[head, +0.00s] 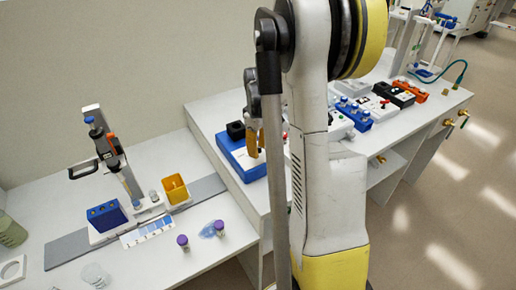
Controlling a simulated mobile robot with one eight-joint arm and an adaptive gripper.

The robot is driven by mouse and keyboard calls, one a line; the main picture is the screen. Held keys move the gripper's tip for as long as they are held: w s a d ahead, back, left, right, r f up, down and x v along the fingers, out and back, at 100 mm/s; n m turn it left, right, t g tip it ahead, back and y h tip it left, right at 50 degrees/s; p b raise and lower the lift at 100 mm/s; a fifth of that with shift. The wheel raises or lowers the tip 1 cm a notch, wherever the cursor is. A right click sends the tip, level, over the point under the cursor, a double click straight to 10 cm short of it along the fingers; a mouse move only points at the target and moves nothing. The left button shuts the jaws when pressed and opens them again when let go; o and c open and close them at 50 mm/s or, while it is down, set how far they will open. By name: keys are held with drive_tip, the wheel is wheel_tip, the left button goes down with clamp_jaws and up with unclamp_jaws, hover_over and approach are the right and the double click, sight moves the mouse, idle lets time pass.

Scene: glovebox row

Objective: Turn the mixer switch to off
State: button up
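A blue box-shaped device (228,151) with a black cup-like top (236,130) and a pale front panel stands on the white bench left of my arm. It looks like the mixer, but I cannot be sure. Its switch cannot be made out; my gripper and arm cover part of its right side. My gripper (257,154) hangs with its orange-brown fingers pointing down, in front of or over the device's right part. The fingers overlap in this view, so their opening and any contact with the device cannot be told.
My arm hides the middle of the bench. Blue, white, black and orange devices (418,91) stand to its right. On the lower bench at left are a pipette on a stand (104,140), a yellow cup (176,190), a blue rack (106,217) and purple-capped vials (183,241).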

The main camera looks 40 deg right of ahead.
sight(258, 148)
wheel_tip(258, 148, up, 12)
idle(0.7)
idle(0.4)
drive_tip(key=s+a+r+m+t+h+b, duration=0.1)
drive_tip(key=s+a+r+t+b, duration=0.15)
drive_tip(key=a, duration=1.45)
drive_tip(key=s+a+f+m+t, duration=0.1)
drive_tip(key=s+a+t, duration=0.1)
drive_tip(key=s+a, duration=0.2)
drive_tip(key=s+a+f+t+y, duration=0.1)
drive_tip(key=s+a, duration=0.3)
drive_tip(key=a, duration=0.4)
drive_tip(key=shift+a+f+m+t, duration=0.3)
drive_tip(key=shift+f+m+t, duration=0.1)
drive_tip(key=shift+f+t, duration=0.35)
